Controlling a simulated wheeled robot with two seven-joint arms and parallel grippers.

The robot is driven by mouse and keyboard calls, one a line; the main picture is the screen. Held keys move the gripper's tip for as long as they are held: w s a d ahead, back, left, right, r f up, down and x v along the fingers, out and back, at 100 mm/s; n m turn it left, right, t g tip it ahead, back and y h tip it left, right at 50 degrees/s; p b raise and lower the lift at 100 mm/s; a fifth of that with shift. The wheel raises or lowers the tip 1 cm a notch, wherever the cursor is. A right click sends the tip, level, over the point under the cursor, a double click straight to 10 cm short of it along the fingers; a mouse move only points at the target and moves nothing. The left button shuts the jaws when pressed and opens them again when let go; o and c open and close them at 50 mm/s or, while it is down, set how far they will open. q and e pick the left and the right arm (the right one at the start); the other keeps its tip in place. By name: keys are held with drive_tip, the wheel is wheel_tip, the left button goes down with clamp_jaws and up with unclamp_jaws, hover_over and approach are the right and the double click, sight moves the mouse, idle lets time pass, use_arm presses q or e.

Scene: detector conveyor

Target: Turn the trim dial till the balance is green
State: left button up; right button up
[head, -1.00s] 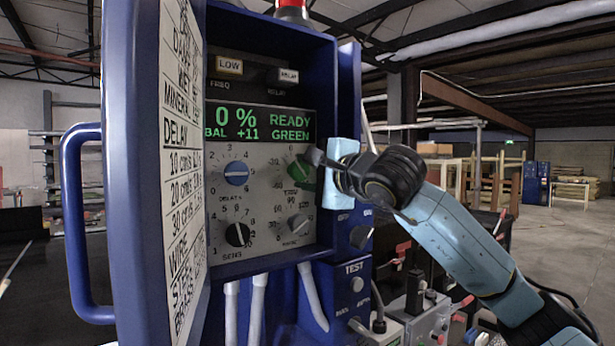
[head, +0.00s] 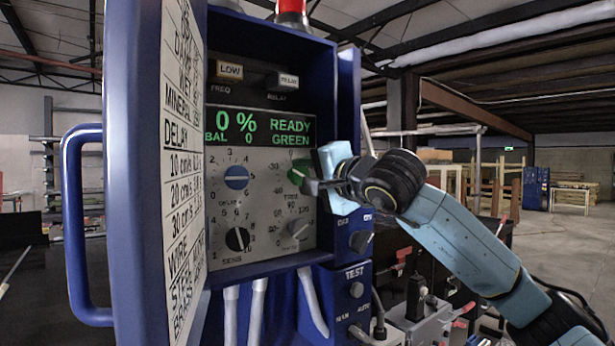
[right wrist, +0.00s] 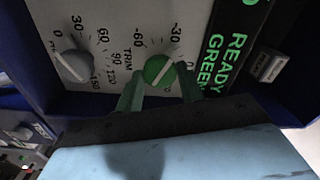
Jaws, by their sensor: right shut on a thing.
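The green trim dial (head: 296,176) is on the grey control panel (head: 216,205) inside the open blue cabinet. In the head view it is partly hidden by my right gripper (head: 308,184). In the right wrist view the green dial (right wrist: 159,70) shows its white pointer line, with one finger on each side. My right gripper is shut on the dial. The display (head: 258,126) reads 0 %, READY, BAL 0 and GREEN, all in green letters. My left gripper is not in view.
A blue delay dial (head: 236,177), a black sens dial (head: 238,239) and a grey dial (head: 299,227) sit close to the trim dial. The open cabinet door (head: 138,180) stands at left. A test box (head: 356,290) is below right.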

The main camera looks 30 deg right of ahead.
drive_tip(key=o, duration=1)
drive_tip(key=s+b, duration=0.1)
drive_tip(key=s, duration=0.3)
drive_tip(key=s+b, duration=0.2)
drive_tip(key=s, duration=0.3)
drive_tip(key=s+d+b, duration=0.1)
drive_tip(key=s, duration=0.3)
drive_tip(key=shift+s+b, duration=0.2)
drive_tip(key=shift+b, duration=0.1)
